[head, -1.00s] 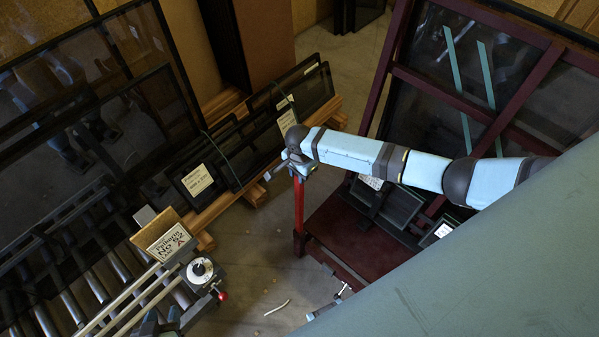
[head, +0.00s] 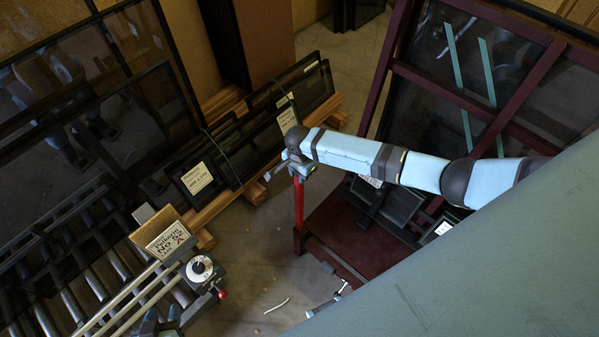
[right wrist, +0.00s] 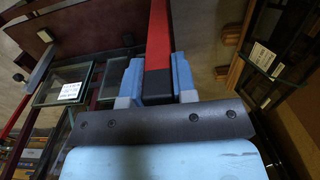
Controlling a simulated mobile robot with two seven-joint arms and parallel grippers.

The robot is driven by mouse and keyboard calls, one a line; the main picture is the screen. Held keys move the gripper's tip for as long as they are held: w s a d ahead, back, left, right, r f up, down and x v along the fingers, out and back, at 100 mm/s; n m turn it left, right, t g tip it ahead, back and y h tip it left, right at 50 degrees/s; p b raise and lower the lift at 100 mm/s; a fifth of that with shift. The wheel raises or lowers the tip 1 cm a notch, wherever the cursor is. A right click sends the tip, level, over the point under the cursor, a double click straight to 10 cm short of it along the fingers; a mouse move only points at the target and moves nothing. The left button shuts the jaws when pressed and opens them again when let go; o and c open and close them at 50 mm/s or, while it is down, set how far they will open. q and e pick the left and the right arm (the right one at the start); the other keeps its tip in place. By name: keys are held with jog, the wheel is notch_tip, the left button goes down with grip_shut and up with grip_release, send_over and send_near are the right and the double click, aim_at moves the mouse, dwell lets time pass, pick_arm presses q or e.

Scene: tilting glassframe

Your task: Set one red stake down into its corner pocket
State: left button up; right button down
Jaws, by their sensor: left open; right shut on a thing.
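A red stake (head: 298,203) stands about upright at the near left corner of the dark red cart deck (head: 345,232). My right gripper (head: 299,171) is shut on its upper end. The right wrist view shows the red stake (right wrist: 158,38) with its black part (right wrist: 157,86) between the blue fingers (right wrist: 155,78). The stake's lower end meets the dark red corner pocket (head: 299,240); I cannot tell how deep it sits inside. My left gripper (head: 160,324) is open at the bottom edge, partly cut off, beside the dial.
Glass panes lean on the dark red frame (head: 391,72) behind the cart. Framed panes (head: 305,88) stand on wooden skids at left. A roller table (head: 60,290) with a label board (head: 168,236) and dial (head: 199,267) is lower left. The floor (head: 255,265) between is mostly clear.

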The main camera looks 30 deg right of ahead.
jog(key=shift+f, duration=0.1)
jog(key=c, duration=0.8)
grip_release()
jog(key=shift+c, duration=0.2)
notch_tip(320, 180, up, 4)
jog(key=p, duration=0.4)
jog(key=shift+f, duration=0.2)
jog(key=shift+r+p, duration=1.25)
jog(key=shift+p, duration=0.15)
